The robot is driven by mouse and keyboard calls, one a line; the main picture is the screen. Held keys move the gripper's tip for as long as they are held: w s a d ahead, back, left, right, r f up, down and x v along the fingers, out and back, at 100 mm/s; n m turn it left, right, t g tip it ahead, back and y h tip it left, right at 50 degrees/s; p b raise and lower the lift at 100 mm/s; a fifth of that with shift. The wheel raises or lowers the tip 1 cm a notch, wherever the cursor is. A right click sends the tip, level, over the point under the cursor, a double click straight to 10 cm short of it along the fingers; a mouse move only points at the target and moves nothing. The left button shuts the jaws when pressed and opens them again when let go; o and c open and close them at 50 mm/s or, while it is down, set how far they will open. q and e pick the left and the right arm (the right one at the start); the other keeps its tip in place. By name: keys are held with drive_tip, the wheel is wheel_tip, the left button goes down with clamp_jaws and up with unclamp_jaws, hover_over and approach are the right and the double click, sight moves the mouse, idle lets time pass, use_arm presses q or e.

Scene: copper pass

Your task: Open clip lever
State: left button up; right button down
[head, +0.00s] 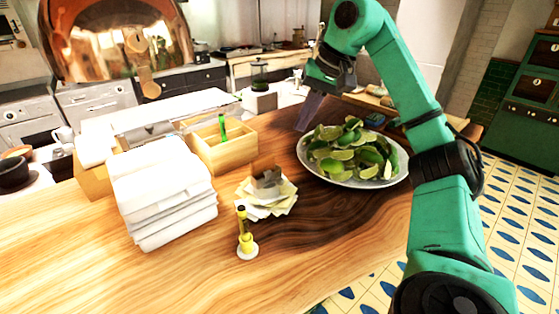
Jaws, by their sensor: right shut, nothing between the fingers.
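A stack of paper slips (276,207) lies near the middle of the wooden counter. A small brown and grey block-like piece (266,180), which may be the clip, sits on it; I cannot make out its lever or whether it is open. My right gripper (302,127) is shut and empty. It points down behind and to the right of the slips in the picture, beside the plate of limes and apart from the clip-like piece. My left gripper is not in view.
A plate (343,184) of lime wedges (350,150) stands right of the slips. A yellow bottle-like item (245,236) stands in front. White folded cloths (163,190) and a wooden box (226,153) are left. A copper dome (100,40) hangs upper left.

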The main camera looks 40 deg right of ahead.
drive_tip(key=b, duration=0.1)
approach(274, 180)
drive_tip(key=w+d+f, duration=0.3)
drive_tip(key=w+d, duration=0.1)
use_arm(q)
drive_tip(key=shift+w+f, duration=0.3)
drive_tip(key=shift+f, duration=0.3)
use_arm(e)
drive_tip(key=a, duration=0.1)
drive_tip(key=s+a+f, duration=0.1)
drive_tip(key=a+f, duration=0.1)
drive_tip(key=shift+s+a+f, duration=0.15)
drive_tip(key=shift+s+f, duration=0.1)
drive_tip(key=shift+s, duration=0.15)
drive_tip(key=shift+w, duration=0.1)
